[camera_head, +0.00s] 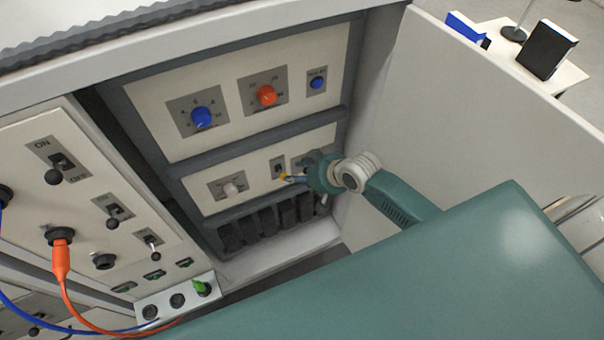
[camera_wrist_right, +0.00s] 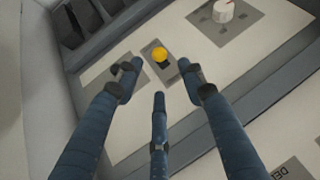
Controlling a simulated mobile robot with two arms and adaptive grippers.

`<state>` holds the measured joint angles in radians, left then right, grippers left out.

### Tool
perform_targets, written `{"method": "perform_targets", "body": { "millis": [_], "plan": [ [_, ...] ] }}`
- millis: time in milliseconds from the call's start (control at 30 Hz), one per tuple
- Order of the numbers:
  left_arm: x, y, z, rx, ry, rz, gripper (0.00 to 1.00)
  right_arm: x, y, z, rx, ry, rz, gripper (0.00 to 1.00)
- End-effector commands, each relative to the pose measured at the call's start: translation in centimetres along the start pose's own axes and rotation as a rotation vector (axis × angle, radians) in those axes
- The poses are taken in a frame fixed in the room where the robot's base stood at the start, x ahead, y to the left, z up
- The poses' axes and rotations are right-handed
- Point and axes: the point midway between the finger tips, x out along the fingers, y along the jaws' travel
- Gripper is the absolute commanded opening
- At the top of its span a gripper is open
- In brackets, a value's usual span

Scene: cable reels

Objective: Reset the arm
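My right arm comes in from the right in the head view, and my right gripper (camera_head: 297,178) is at the lower panel inside the cabinet. In the right wrist view its blue fingers (camera_wrist_right: 158,80) are spread apart with nothing between them. A small yellow-tipped switch (camera_wrist_right: 160,54) on a grey plate lies just beyond the fingertips; whether they touch it cannot be told. The yellow tip also shows beside the gripper in the head view (camera_head: 284,177). My left gripper is in neither view.
The upper panel carries a blue knob (camera_head: 202,117), an orange knob (camera_head: 267,96) and a blue button (camera_head: 317,83). A white knob (camera_head: 231,189) sits left of my gripper. An orange plug (camera_head: 61,260) and cables are at left. A white cabinet wall (camera_head: 455,110) bounds the right side.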

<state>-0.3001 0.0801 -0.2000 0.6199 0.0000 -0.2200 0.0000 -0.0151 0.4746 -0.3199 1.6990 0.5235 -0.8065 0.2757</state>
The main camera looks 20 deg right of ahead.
Motion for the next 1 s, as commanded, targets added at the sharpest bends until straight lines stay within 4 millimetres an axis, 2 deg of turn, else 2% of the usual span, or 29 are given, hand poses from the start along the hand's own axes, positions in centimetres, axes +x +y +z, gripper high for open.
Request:
{"method": "perform_targets", "body": {
  "millis": [200,767,867,967,1000],
  "plan": [
    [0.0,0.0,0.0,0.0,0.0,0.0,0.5,-1.5,0.0,0.0,0.0,-0.001,0.0,0.4],
    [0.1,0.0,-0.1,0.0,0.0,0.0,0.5,-1.4,0.1,0.2,0.001,-0.002,0.001,0.4],
    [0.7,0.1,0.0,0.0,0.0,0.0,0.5,-0.2,1.1,1.7,0.008,-0.013,0.018,0.4],
    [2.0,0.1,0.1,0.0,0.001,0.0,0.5,2.5,3.5,5.5,0.018,-0.039,0.059,0.4],
    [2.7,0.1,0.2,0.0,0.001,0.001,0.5,3.8,4.7,7.6,0.022,-0.054,0.081,0.4]
  ]
}}
